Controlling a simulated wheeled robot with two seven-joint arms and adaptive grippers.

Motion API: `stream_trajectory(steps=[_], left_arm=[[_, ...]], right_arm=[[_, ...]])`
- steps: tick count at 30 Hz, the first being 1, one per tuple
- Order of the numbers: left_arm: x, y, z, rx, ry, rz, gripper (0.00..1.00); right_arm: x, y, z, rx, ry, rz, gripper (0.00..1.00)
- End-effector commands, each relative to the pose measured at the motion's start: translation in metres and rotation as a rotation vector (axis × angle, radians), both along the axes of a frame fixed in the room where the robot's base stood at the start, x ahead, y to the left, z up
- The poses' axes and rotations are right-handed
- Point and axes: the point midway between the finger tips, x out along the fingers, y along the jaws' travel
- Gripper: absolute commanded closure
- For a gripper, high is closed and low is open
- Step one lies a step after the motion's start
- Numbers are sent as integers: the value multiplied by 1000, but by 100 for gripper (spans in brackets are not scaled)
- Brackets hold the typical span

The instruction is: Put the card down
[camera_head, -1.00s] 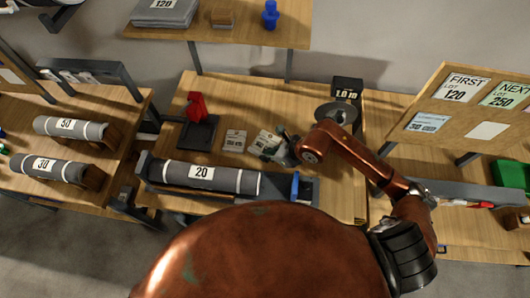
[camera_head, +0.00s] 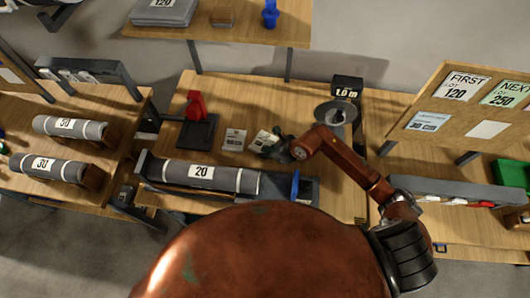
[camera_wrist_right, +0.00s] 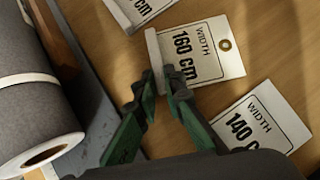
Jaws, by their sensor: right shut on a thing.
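The white card reading "WIDTH 160 cm" (camera_wrist_right: 205,62) is at the tips of my right gripper (camera_wrist_right: 159,76), which is shut on its near edge. The card looks about flat, at or just above the wooden table; I cannot tell whether it touches. In the head view my right gripper (camera_head: 272,145) is over the middle of the table, with the card (camera_head: 261,139) at its left. A "140 cm" card (camera_wrist_right: 262,122) lies right of the gripper in the wrist view. Another card (camera_wrist_right: 138,10) lies beyond and shows left of the gripper (camera_head: 234,139) in the head view. My left gripper is out of view.
A grey roll marked 20 (camera_head: 205,174) lies in a trough along the table's front. A red tool on a dark base (camera_head: 197,120) stands left of the cards. A grey disc (camera_head: 336,113) stands behind right. Bare wood shows right of the arm.

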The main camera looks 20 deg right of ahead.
Motion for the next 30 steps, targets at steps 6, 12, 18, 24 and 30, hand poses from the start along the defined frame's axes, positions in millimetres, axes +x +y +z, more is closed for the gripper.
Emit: stream_trajectory(steps=[6, 12, 18, 24, 30], left_arm=[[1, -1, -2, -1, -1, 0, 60], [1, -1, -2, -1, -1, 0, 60], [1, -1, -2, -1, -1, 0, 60], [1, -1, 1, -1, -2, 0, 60], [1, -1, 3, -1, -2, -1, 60]], right_arm=[[0, 0, -3, 0, 0, 0, 86], [0, 0, -3, -1, 1, 0, 73], [0, -1, -3, -1, 2, -1, 73], [-3, -4, 7, -2, -1, 0, 73], [-20, -21, 37, -4, -2, 1, 73]])
